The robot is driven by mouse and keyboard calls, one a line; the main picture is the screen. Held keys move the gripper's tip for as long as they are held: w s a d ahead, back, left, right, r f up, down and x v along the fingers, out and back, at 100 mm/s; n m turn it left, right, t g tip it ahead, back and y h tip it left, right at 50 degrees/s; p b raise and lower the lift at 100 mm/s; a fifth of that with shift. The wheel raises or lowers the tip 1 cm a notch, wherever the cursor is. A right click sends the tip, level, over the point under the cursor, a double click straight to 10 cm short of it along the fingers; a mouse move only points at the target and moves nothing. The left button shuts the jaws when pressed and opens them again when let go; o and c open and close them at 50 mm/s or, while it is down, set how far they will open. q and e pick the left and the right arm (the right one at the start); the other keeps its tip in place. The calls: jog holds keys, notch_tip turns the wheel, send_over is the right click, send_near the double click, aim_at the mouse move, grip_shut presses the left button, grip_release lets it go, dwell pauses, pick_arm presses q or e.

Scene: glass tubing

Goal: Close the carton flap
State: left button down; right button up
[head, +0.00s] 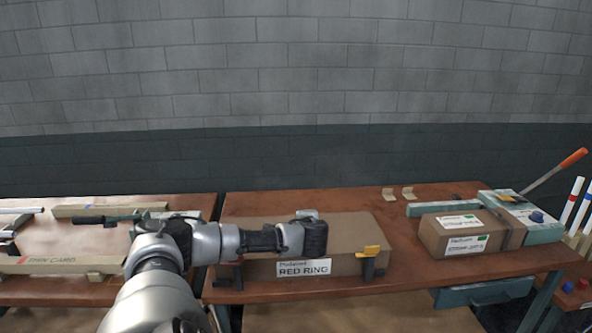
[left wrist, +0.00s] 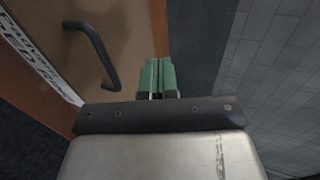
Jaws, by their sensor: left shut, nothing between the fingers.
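A long brown carton (head: 352,230) with a white "RED RING" label stands on the middle bench. My left arm reaches in front of it, and my left gripper (head: 312,236) is near its top. In the left wrist view, the gripper's green fingers (left wrist: 157,75) are together and empty, beside a brown surface (left wrist: 128,22) with a dark curved handle (left wrist: 95,50). I cannot tell whether the fingers touch it. A smaller labelled brown carton (head: 440,242) stands to the right. I cannot make out a raised flap on either carton. My right gripper is not in view.
A yellow-topped dark post (head: 370,262) stands before the long carton. A pale green device (head: 530,225) with an orange-handled lever (head: 560,168) is at the right. Small tan blocks (head: 398,192) lie behind. The left bench (head: 95,245) holds strips and tools.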

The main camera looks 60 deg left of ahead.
pick_arm(q)
jog(key=f, duration=0.1)
jog(key=f+b, duration=0.1)
jog(key=d+f+y+b, duration=0.1)
jog(key=shift+s+f+t, duration=0.3)
jog(key=shift+f, duration=0.05)
jog(key=shift+s+d+f+b, duration=0.15)
jog(key=shift+d+f+b, duration=0.1)
jog(key=shift+f+b, duration=0.3)
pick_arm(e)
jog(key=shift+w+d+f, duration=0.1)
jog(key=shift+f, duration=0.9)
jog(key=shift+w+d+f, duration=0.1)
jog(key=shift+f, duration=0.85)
pick_arm(q)
jog(key=shift+f, duration=0.15)
